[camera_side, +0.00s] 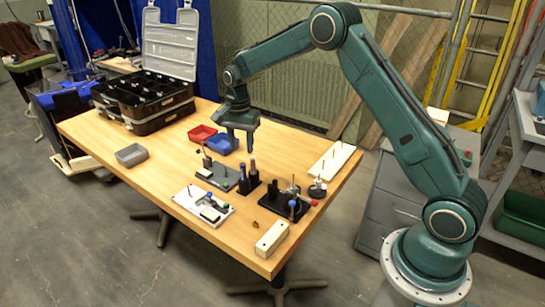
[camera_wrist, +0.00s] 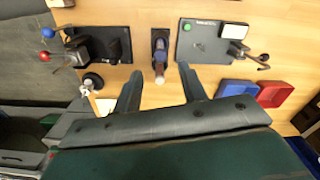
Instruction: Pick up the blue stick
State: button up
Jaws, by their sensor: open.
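In the wrist view the blue stick (camera_wrist: 159,48) is seen nearly end-on, close to the line between my fingertips. My gripper (camera_side: 240,149) is open, empty and pointing down, above and a little behind the holder in the side view. In the wrist view my gripper's fingers (camera_wrist: 160,70) are spread to the left and right of the stick's image. I cannot tell the exact height gap.
A black stand with blue and red balls (camera_side: 290,204) and a grey board (camera_side: 217,176) flank the holder. Red (camera_side: 202,134) and blue (camera_side: 222,143) trays lie behind. A white board (camera_side: 204,203) is in front. Bare table shows at the front left.

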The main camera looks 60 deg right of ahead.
aim_at(243, 164)
jog(key=shift+f, duration=2.55)
jog(key=shift+f, duration=2.6)
grip_shut()
